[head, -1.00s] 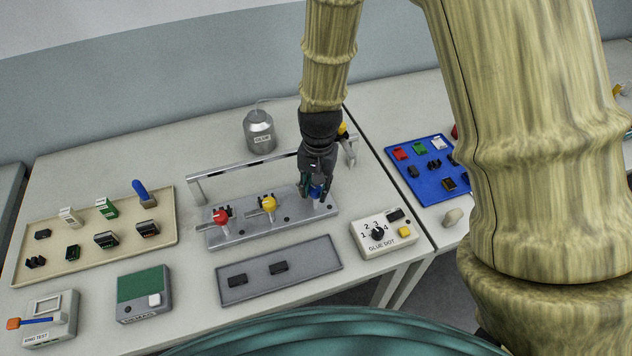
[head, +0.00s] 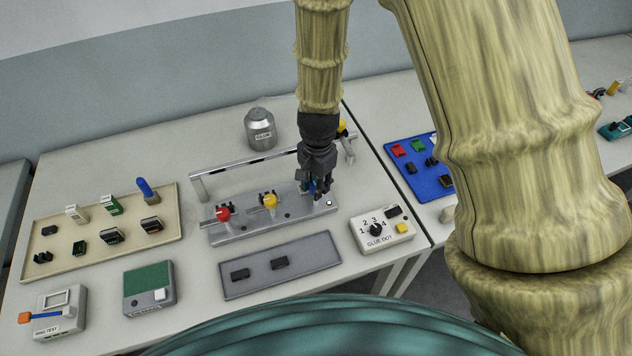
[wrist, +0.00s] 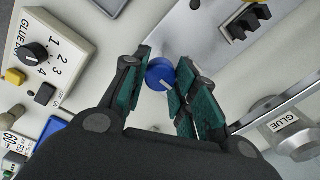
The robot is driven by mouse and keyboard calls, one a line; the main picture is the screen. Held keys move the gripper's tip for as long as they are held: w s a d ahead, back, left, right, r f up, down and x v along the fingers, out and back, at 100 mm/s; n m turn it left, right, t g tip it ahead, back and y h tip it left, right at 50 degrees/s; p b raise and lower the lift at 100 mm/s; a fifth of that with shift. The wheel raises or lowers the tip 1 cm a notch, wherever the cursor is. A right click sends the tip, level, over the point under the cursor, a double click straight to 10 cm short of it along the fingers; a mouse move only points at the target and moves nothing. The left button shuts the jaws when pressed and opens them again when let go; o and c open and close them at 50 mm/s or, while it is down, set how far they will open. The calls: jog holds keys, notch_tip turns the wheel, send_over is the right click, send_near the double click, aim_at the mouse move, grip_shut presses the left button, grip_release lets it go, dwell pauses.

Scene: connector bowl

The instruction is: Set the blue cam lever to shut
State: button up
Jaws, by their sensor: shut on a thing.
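The blue cam lever (wrist: 160,74) shows its round blue knob with a white mark between my gripper's teal fingers in the wrist view. My gripper (head: 315,188) is shut on this knob at the right end of the grey fixture bar (head: 290,222). In the head view the fingers hide most of the blue knob. Red (head: 223,214) and yellow (head: 269,201) knobs sit further left on the same bar, each beside a dark connector.
A metal rail (head: 250,161) runs behind the bar, with a glue pot (head: 259,128) beyond it. A glue dot box (head: 382,231) stands to the right. A grey tray (head: 310,262) lies in front; a beige tray (head: 170,237) with connectors is at left.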

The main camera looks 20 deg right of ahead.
jog(key=o, duration=1.1)
jog(key=shift+c, duration=0.2)
jog(key=shift+r, duration=0.15)
notch_tip(320, 180, up, 12)
jog(key=shift+s, duration=0.2)
dwell(0.3)
